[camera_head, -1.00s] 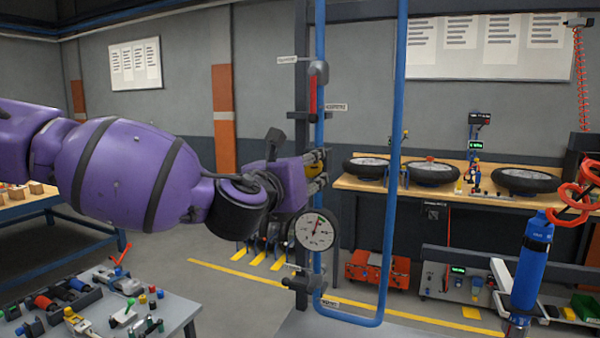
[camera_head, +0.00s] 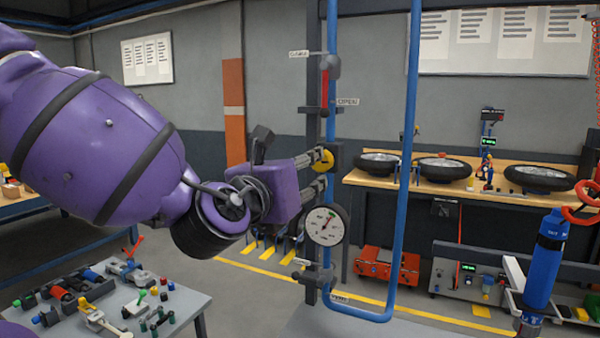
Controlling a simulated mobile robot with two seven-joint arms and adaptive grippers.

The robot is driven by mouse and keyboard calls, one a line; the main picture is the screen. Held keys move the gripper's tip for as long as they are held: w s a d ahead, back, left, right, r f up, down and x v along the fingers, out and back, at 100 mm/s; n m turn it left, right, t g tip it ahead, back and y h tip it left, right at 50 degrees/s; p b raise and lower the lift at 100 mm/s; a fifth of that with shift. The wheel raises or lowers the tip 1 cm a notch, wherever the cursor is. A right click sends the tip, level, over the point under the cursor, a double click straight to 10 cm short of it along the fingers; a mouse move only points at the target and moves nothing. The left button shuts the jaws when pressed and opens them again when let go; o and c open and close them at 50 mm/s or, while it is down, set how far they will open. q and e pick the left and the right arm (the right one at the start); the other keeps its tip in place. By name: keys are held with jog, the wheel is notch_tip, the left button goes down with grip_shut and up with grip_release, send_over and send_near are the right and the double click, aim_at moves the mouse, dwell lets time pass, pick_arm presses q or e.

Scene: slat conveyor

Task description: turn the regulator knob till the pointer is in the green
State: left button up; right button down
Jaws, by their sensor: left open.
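The regulator knob (camera_head: 325,158) is a yellow disc on a dark block on the blue pipe, partly hidden by my fingers. My left gripper (camera_head: 326,171) is open, its fingertips at the knob's left side and front. I cannot tell whether they touch it. The round white pressure gauge (camera_head: 324,227) sits just below the gripper. Its reddish pointer leans up and right from the centre. A small green patch shows near the top of the dial, but the pointer's exact reading is too small to tell. My right gripper is not in view.
A red lever (camera_head: 325,88) hangs on the pipe above the knob. A blue pipe loop (camera_head: 403,180) runs right of the gauge. A small table (camera_head: 185,309) with tools stands at lower left. A workbench (camera_head: 455,185) with wheels stands behind.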

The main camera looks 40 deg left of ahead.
pick_arm(q)
jog(key=shift+s+d, duration=0.15)
jog(key=shift+s, duration=0.05)
jog(key=shift+o, duration=0.2)
